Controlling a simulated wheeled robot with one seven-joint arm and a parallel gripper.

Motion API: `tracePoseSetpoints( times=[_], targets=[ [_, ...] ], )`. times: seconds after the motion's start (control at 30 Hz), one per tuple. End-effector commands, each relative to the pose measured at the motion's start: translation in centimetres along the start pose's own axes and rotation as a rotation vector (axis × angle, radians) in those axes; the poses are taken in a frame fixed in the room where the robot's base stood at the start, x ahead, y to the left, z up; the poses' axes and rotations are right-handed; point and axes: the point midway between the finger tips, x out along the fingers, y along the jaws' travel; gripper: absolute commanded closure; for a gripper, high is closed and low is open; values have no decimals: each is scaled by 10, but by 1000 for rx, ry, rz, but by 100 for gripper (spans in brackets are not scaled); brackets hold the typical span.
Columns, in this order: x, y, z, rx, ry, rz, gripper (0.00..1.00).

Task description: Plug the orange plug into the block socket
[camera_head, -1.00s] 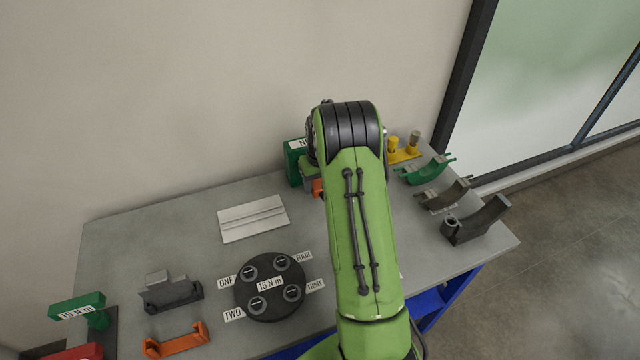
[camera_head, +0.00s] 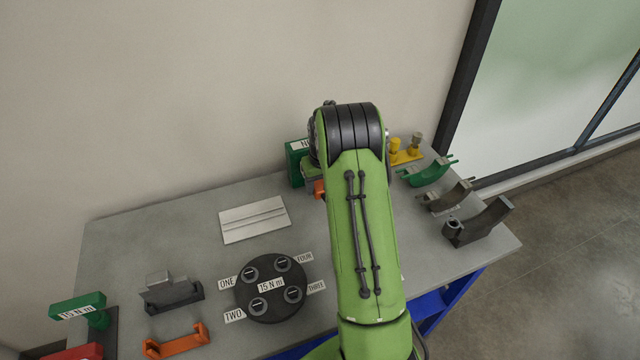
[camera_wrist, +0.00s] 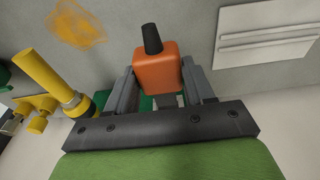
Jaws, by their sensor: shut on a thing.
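The orange plug (camera_wrist: 157,70), with a black stub on its end, is between the two grey fingers of my gripper (camera_wrist: 160,88) in the wrist view. The gripper is shut on it. In the head view a small orange part of the plug (camera_head: 319,188) shows beside my arm. The green block (camera_head: 297,166) stands at the back of the table, close to the plug, partly hidden by my arm. In the wrist view, green (camera_wrist: 146,103) shows behind the fingers. I cannot see the socket opening or tell whether the plug touches it.
Yellow fittings (camera_head: 405,151) stand right of my arm, near the gripper in the wrist view. Green, brown and dark curved holders line the right edge. A light plate (camera_head: 254,219) and round black fixture (camera_head: 270,308) lie left. Bare table surrounds the plate.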

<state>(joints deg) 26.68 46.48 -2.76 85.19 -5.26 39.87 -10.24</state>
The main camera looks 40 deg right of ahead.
Motion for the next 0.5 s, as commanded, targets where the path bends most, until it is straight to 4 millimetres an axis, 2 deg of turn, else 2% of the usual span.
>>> tracePoseSetpoints(
  times=[0.5],
  targets=[
    [1, 0, -12, -1, 1, 0, 80]
  ],
)
